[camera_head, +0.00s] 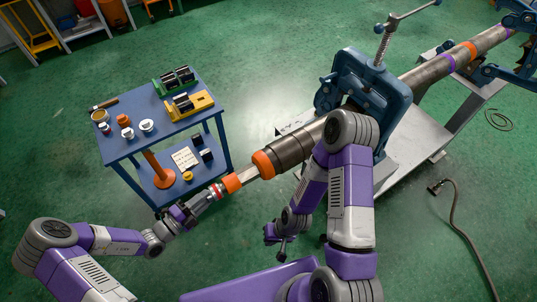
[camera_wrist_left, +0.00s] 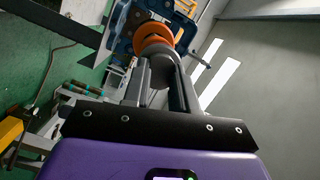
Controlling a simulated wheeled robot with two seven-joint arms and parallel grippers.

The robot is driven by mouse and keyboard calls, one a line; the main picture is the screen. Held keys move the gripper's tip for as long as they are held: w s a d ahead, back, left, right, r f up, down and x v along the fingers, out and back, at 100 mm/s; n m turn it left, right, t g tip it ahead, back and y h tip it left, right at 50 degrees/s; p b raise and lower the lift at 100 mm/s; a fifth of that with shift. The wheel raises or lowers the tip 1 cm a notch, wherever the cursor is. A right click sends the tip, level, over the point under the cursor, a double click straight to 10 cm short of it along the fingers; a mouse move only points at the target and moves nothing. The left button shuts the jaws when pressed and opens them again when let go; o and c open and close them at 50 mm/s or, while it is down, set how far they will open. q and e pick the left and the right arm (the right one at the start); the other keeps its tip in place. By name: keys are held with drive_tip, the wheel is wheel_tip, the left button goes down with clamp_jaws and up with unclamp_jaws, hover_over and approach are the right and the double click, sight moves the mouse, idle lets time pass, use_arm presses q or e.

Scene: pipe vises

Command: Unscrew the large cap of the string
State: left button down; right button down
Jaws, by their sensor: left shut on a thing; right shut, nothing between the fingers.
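The string is a long grey pipe (camera_head: 425,73) held in a blue vise (camera_head: 362,85). At its lower left end are an orange ring (camera_head: 262,164), a narrower bar, an orange piece (camera_head: 231,183), a red and white band (camera_head: 215,192) and a grey end piece (camera_head: 201,203). I cannot tell for certain which part is the large cap. My left gripper (camera_head: 184,214) is shut on the grey end piece, in line with the string. In the left wrist view a dark round end piece (camera_wrist_left: 155,50) sits between the fingers, before orange rings. My right gripper (camera_head: 275,236) is shut and empty, below the string.
A blue cart (camera_head: 125,147) stands left of the string, carrying small caps, a yellow block (camera_head: 190,106) and a green-based block (camera_head: 173,83). An orange stand (camera_head: 160,172) is on its lower shelf. A hose (camera_head: 455,215) lies on the green floor at right.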

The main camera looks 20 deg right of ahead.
use_arm(q)
drive_tip(key=shift+w+d+r, duration=0.1)
drive_tip(key=shift+r, duration=0.05)
drive_tip(key=shift+r+n+g+p, duration=0.1)
drive_tip(key=shift+n+g+p, duration=0.4)
drive_tip(key=shift+n+p, duration=1.55)
drive_tip(key=shift+w+n, duration=0.1)
drive_tip(key=shift+n, duration=0.15)
drive_tip(key=shift+r+n+g+y+p, duration=0.1)
drive_tip(key=shift+n+g+y+p, duration=0.35)
drive_tip(key=shift+n+p, duration=1.05)
drive_tip(key=shift+w+n+b, duration=0.1)
drive_tip(key=shift+n+b, duration=0.35)
drive_tip(key=shift+n, duration=0.15)
